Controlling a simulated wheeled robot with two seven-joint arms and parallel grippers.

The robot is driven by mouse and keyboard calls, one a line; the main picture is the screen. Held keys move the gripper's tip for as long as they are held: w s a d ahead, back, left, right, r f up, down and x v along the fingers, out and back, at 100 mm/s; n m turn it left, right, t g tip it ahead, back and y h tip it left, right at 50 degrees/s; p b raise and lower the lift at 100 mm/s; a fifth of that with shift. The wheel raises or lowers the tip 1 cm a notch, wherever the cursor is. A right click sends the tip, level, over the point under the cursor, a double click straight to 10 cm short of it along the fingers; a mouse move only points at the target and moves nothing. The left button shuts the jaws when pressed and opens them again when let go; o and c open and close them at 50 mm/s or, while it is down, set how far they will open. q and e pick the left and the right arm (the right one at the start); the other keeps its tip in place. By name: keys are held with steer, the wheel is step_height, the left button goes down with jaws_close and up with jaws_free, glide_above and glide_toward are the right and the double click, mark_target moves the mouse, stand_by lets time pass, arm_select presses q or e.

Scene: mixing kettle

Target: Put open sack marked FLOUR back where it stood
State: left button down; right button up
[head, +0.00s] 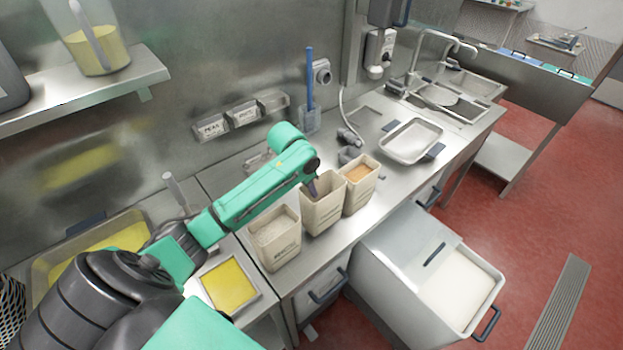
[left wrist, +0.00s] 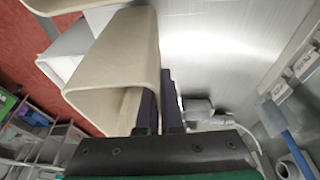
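Three open, cream-coloured sacks stand in a row along the front of the steel counter. The left sack (head: 275,243) holds a pale filling, the middle sack (head: 321,214) shows a dark opening, and the right sack (head: 360,187) holds an orange-brown filling. I cannot read FLOUR on any of them. My left gripper (head: 311,188) is at the back rim of the middle sack. In the left wrist view, its dark fingers (left wrist: 160,108) straddle that sack's wall (left wrist: 118,62), close together on it. Whether the base touches the counter is hard to tell. My right gripper is not in view.
Wall label holders (head: 241,115) hang behind the counter. A steel tray (head: 411,141) lies toward the sink. A yellow-filled pan (head: 228,286) is at left. A white-filled bin (head: 458,287) stands on the floor in front.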

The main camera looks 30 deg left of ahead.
arm_select(q)
steer(key=shift+x, duration=1)
steer(key=shift+s, duration=0.25)
steer(key=shift+f, duration=0.35)
steer(key=c, duration=0.5)
jaws_free()
steer(key=shift+a, duration=0.1)
steer(key=shift+v, duration=4.05)
